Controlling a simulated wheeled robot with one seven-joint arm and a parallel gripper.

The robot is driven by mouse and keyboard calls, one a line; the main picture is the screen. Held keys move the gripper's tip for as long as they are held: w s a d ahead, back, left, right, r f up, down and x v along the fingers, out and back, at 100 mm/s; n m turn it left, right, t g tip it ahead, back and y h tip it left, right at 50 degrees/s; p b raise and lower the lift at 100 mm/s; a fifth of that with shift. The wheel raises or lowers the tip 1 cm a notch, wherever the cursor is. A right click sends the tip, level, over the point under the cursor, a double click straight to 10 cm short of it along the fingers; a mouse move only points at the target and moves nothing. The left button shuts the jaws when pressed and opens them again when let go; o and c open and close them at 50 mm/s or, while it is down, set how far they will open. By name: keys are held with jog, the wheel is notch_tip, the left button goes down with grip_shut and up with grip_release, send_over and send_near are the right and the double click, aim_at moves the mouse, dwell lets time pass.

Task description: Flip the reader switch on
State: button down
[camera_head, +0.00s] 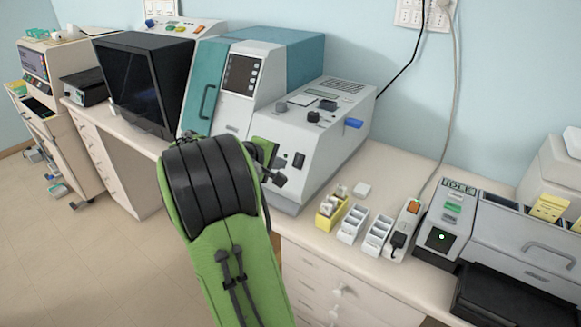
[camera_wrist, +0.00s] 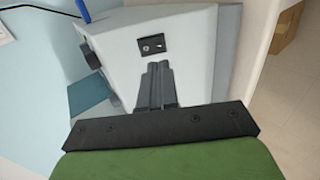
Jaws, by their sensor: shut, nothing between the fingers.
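The grey benchtop instrument (camera_head: 335,130), which I take to be the reader, stands on the counter in the middle of the head view. A small black rocker switch (camera_head: 299,160) is on its front face. In the wrist view the switch (camera_wrist: 152,44) sits on the pale face (camera_wrist: 195,60), just beyond the fingertips. I cannot tell which way the rocker is tipped. My gripper (camera_head: 279,180) is in front of this face, partly hidden by my own arm in the head view. Its fingers (camera_wrist: 158,66) are together and empty, pointing at the face slightly below the switch; contact cannot be told.
Right of the instrument are a yellow rack (camera_head: 331,208), white racks (camera_head: 352,224), a power strip (camera_head: 404,230) and a grey device with a green light (camera_head: 445,222). A teal-and-white machine (camera_head: 240,85) stands left. Open floor (camera_head: 70,230) lies at lower left.

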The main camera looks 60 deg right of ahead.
aim_at(296, 165)
jog(key=x, duration=0.7)
jog(key=shift+d+f+b, duration=0.1)
jog(key=shift+b, duration=0.2)
jog(key=shift+d+f, duration=0.1)
jog(key=shift+f, duration=0.05)
jog(key=shift+r+p, duration=0.8)
jog(key=shift+r, duration=0.1)
